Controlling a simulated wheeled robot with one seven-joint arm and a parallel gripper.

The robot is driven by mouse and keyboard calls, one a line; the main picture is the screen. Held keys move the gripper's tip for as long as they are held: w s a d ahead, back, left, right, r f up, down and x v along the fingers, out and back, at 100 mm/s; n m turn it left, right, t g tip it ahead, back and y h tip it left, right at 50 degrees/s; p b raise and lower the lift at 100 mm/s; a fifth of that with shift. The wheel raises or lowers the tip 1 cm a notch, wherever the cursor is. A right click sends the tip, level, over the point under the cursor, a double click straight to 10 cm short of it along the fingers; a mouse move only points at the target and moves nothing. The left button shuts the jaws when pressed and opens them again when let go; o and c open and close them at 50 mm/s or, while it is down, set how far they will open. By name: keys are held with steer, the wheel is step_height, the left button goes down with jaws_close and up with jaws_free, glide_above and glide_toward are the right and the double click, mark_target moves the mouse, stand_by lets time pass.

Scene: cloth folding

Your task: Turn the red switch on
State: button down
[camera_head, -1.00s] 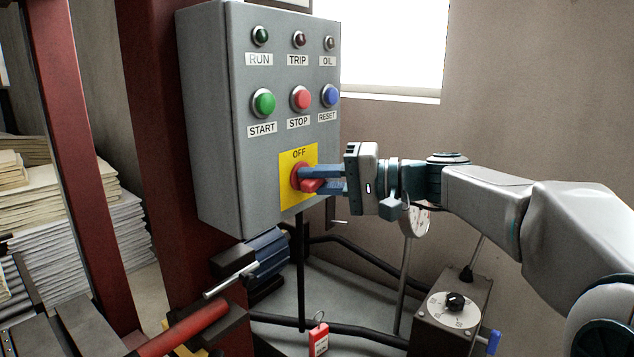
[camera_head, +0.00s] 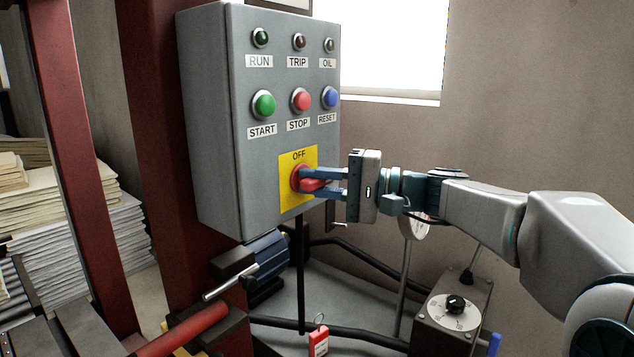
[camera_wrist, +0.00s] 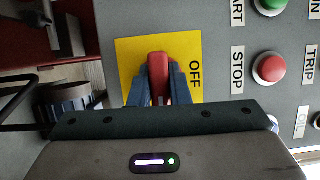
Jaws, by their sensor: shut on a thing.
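The red switch (camera_head: 303,178) is a rotary handle on a yellow plate (camera_head: 286,197) marked OFF, low on the front of a grey control box (camera_head: 215,140). In the wrist view the red switch handle (camera_wrist: 158,68) stands between my two blue fingers, on the yellow plate (camera_wrist: 130,55). My gripper (camera_head: 328,182) reaches in from the right and is shut on the handle, one finger on each side. The wrist view also shows my gripper (camera_wrist: 158,85) this way. The fingers partly hide the handle's sides.
Above the switch are green START (camera_head: 264,104), red STOP (camera_head: 301,99) and blue RESET (camera_head: 330,96) buttons, with lamps over them. A dial box (camera_head: 450,318), a gauge and a red padlock (camera_head: 318,341) are below. A red column (camera_head: 160,150) stands left.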

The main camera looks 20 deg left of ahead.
steer(key=c, duration=1.4)
jaws_free()
steer(key=shift+o, duration=0.2)
steer(key=d, duration=1.4)
steer(key=shift+p, duration=0.45)
steer(key=shift+a, duration=0.1)
steer(key=s+d+f+m+h+p, duration=0.2)
steer(key=s+d+f+h+p, duration=0.1)
steer(key=s+f+h+p, duration=0.55)
steer(key=s+d+f+n+t+h+p, duration=0.1)
steer(key=s+d+n+t+h+p, duration=0.1)
steer(key=s+d+h+p, duration=0.7)
steer(key=s+d+p, duration=0.1)
steer(key=d, duration=0.3)
steer(key=shift+s+d+t, duration=0.2)
steer(key=shift+s+t, duration=0.15)
steer(key=shift+t, duration=0.05)
